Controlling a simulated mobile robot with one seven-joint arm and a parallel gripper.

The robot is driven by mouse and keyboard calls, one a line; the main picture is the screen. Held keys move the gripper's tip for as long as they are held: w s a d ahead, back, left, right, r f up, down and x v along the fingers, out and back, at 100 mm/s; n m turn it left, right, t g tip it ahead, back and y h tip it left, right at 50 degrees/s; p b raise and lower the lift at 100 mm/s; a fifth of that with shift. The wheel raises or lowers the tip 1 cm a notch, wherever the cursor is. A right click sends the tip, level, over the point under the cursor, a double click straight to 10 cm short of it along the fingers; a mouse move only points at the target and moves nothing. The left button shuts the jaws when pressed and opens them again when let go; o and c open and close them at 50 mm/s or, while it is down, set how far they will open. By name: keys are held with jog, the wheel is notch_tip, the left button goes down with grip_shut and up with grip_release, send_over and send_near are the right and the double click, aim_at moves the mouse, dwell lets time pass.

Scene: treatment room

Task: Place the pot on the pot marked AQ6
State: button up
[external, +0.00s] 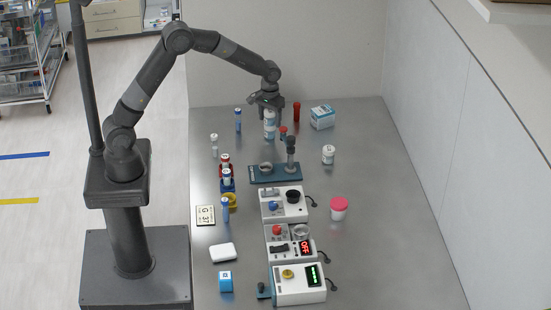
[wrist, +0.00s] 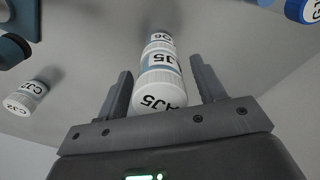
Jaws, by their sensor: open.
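A white pot with a pale blue band (external: 269,118) stands upright at the far end of the steel table, below my gripper (external: 267,104). The two look stacked, the AJ5 pot on top. The lower pot's full mark is hidden.
A white pot marked CJ2 (wrist: 27,95) stands apart from the stack. A teal stand with a dark post (external: 290,160), a red-topped vial (external: 283,132), a red tube (external: 296,111) and a blue-white box (external: 322,117) are close by. The table right of the white pot (external: 328,153) is clear.

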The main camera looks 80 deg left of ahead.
aim_at(270, 111)
notch_tip(270, 111, up, 12)
jog(key=shift+r, duration=0.1)
jog(key=shift+d+r, duration=0.1)
jog(key=shift+r, duration=0.1)
jog(key=s+d+r+m+t, duration=0.2)
jog(key=s+d+r, duration=0.3)
jog(key=s, duration=0.3)
jog(key=s+d+r+m+t, duration=0.1)
jog(key=s+d+r+m, duration=0.2)
jog(key=s+d+r, duration=0.45)
jog(key=s+d+f+m+t, duration=0.1)
jog(key=s+f+m, duration=0.1)
jog(key=s, duration=0.7)
jog(key=s+d+f+m+t, duration=0.1)
jog(key=s+f+m, duration=0.1)
jog(key=s, duration=0.6)
jog(key=shift+s+d+f+t, duration=0.2)
jog(key=shift+s+f+t, duration=0.1)
jog(key=shift+s, duration=0.1)
jog(key=shift+o, duration=0.5)
